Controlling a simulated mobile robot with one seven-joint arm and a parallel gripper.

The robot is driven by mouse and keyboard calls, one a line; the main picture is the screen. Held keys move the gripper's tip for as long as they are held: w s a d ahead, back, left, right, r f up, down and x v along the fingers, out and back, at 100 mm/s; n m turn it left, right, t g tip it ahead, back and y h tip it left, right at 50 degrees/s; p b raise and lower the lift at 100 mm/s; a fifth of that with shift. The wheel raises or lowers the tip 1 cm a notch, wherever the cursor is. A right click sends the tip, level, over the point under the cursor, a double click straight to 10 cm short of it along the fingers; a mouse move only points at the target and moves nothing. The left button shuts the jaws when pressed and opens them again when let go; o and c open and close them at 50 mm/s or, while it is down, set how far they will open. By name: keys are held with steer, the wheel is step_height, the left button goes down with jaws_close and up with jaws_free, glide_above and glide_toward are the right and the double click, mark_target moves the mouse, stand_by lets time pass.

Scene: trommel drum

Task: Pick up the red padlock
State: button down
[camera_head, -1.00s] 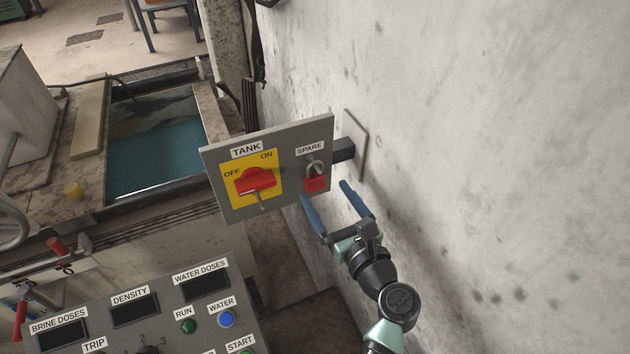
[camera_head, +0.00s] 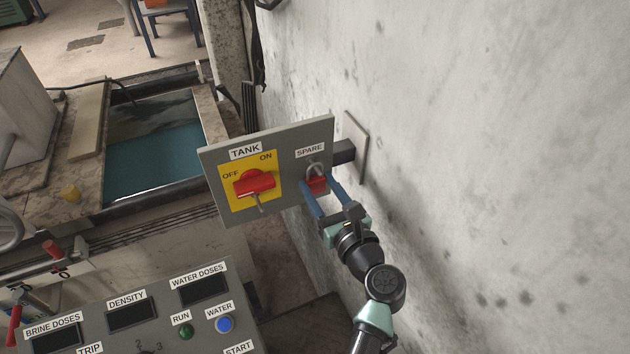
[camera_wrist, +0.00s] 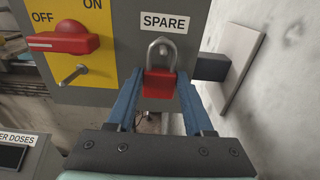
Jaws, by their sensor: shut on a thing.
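The red padlock (camera_head: 317,186) hangs by its grey shackle below the SPARE label on the grey switch panel (camera_head: 290,180). In the wrist view the padlock (camera_wrist: 159,83) hangs upright, its red body between the tips of my gripper's blue fingers. My gripper (camera_head: 317,187) is shut on the padlock body, with one finger on each side; it also shows in the wrist view (camera_wrist: 158,85). The shackle is still at the panel. In the head view the fingers hide part of the padlock's body.
A red TANK switch (camera_head: 254,182) on a yellow plate is left of the padlock, with a metal pin below it. A dark bracket (camera_head: 343,151) joins the panel to the wall (camera_head: 480,150) at right. A button console (camera_head: 150,310) stands lower left.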

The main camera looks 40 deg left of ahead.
steer(key=shift+r, duration=0.1)
steer(key=shift+r+p, duration=0.5)
steer(key=shift+r, duration=0.2)
steer(key=p+v, duration=0.3)
steer(key=v, duration=1.5)
steer(key=shift+f, duration=0.45)
steer(key=shift+w, duration=0.1)
steer(key=shift+r+p, duration=0.45)
steer(key=shift+p, duration=0.4)
steer(key=shift+d, duration=0.15)
steer(key=shift+p+v, duration=0.95)
steer(key=shift+v, duration=1.25)
steer(key=shift+f, duration=0.15)
steer(key=shift+p+v, duration=1.2)
steer(key=shift+v, duration=1.8)
